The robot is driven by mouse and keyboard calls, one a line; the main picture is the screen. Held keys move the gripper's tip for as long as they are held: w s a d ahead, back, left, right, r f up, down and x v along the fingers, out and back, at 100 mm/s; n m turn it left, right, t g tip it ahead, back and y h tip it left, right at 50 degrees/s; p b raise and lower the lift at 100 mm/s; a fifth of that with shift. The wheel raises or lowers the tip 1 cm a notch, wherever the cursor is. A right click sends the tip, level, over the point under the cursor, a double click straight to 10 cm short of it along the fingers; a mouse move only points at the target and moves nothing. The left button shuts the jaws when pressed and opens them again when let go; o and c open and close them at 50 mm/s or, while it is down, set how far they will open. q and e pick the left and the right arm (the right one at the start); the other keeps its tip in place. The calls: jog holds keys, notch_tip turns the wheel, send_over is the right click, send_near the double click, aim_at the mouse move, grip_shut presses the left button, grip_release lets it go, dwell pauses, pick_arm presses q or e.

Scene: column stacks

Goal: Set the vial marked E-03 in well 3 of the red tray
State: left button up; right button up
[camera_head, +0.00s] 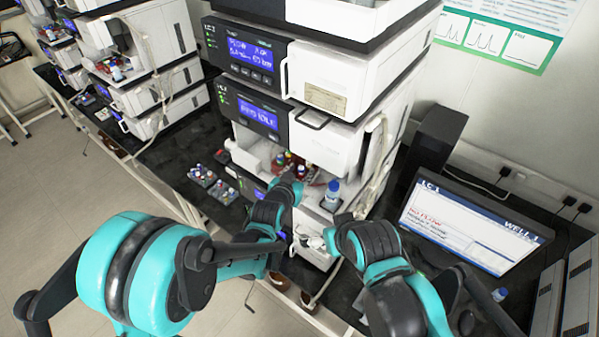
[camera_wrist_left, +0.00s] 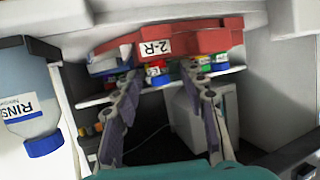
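I cannot pick out E-03.
A blue-capped bottle (camera_head: 332,192) stands right of my left gripper; its rinse label (camera_wrist_left: 25,105) shows in the wrist view. Small grey racks (camera_head: 212,184) with vials lie left on the black bench. A monitor (camera_head: 470,225) stands at right. Bay walls leave little room.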

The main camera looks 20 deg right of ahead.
pick_arm(q)
jog(key=v, duration=1.2)
jog(key=s+a+f+n+g+y+b, duration=0.1)
jog(key=s+a+f+n+y+b, duration=0.1)
jog(key=a+f+b, duration=0.5)
jog(key=s+a+f+n+g+y+b, duration=0.1)
jog(key=s+a+f+y+b, duration=0.1)
jog(key=a+f+b, duration=0.65)
jog(key=s+a+f+n+g+y+b, duration=0.1)
jog(key=s+a+f+b, duration=0.3)
jog(key=s+a, duration=0.1)
jog(key=s+a+f+n+g+y+b, duration=0.1)
jog(key=s+a+f+n+y+b, duration=0.1)
jog(key=s+a, duration=0.4)
jog(key=shift+a+f+n+b, duration=0.3)
jog(key=shift+a+f+b, duration=0.6)
jog(key=shift+a+b, duration=0.2)
